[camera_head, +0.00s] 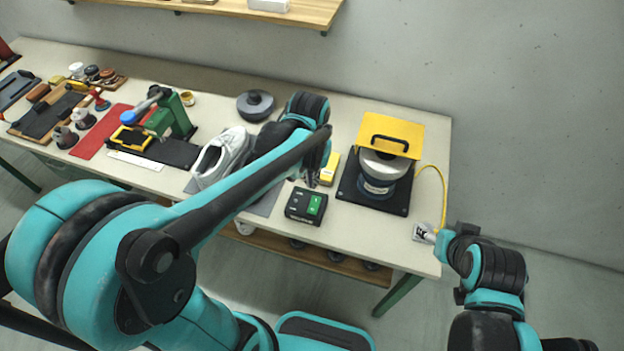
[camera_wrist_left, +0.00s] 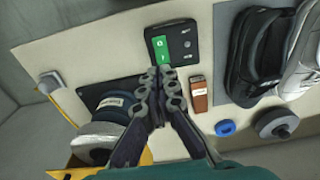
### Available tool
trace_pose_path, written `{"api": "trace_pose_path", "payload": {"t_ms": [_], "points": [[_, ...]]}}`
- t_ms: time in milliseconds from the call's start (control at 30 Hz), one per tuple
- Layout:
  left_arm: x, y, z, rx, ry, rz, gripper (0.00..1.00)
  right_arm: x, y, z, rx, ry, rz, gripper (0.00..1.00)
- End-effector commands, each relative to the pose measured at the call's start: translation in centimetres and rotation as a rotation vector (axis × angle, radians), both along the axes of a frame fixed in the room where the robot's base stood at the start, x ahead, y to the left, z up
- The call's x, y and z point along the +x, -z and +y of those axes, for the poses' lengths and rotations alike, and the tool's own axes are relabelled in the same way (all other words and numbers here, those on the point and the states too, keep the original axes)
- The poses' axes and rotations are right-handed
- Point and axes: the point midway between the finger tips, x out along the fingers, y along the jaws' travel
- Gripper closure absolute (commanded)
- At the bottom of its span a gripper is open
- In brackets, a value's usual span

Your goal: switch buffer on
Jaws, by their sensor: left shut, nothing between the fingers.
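The switch box (camera_head: 305,206) is black with a green rocker switch (camera_head: 314,205) and stands near the table's front edge; the wrist view also shows the box (camera_wrist_left: 183,39) and its green rocker (camera_wrist_left: 162,48). The buffer (camera_head: 377,172), a round machine under a yellow guard with a black handle, stands on a black base plate to the right. My left gripper (camera_wrist_left: 158,78) is shut and empty, its fingertips close to the rocker's end; I cannot tell whether they touch. My right gripper (camera_head: 437,241) is at the table's right edge by a whitish plug-like piece; its fingers are not clear.
A yellow cable (camera_head: 443,190) runs from the buffer side along the right edge. A grey shoe (camera_head: 222,158) lies left of the switch box, partly behind my left arm. A small yellow block (camera_head: 330,167) stands behind the box. A green press (camera_head: 170,117) and tools fill the left.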

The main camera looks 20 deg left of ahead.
Motion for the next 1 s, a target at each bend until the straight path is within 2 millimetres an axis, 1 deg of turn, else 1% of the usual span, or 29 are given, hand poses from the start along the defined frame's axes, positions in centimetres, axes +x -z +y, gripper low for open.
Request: {"api": "trace_pose_path", "payload": {"t_ms": [67, 200, 267, 467, 633, 767, 867, 1000], "points": [[0.1, 0.1, 0.0, 0.000, 0.000, -0.011, 1.00, 0.0, 0.5, 0.0, 0.000, 0.000, 0.000, 0.39], [0.7, 0.2, -0.2, -0.002, 0.000, -0.064, 1.00, 0.0, 2.2, 0.0, 0.000, 0.000, 0.000, 0.39], [1.0, 0.0, -0.2, -0.003, 0.000, -0.085, 1.00, 0.0, 2.6, 0.0, 0.000, 0.000, 0.000, 0.39], [1.2, -0.5, -0.2, -0.003, 0.000, -0.094, 1.00, 0.0, 2.3, 0.0, 0.000, 0.000, 0.000, 0.39], [1.3, -0.1, -0.2, -0.003, 0.000, -0.093, 1.00, 0.0, 2.5, 0.0, 0.000, 0.000, 0.000, 0.39], [1.5, 1.4, -0.3, -0.003, 0.000, -0.093, 1.00, 0.0, 3.0, 0.0, 0.000, 0.000, 0.000, 0.39], [1.8, 3.4, -0.3, -0.003, 0.000, -0.093, 1.00, 0.0, 3.8, 0.0, 0.000, 0.000, 0.000, 0.39], [2.3, 6.5, -0.3, -0.003, 0.000, -0.093, 1.00, 0.0, 4.9, 0.0, 0.000, 0.000, 0.000, 0.39]]}}
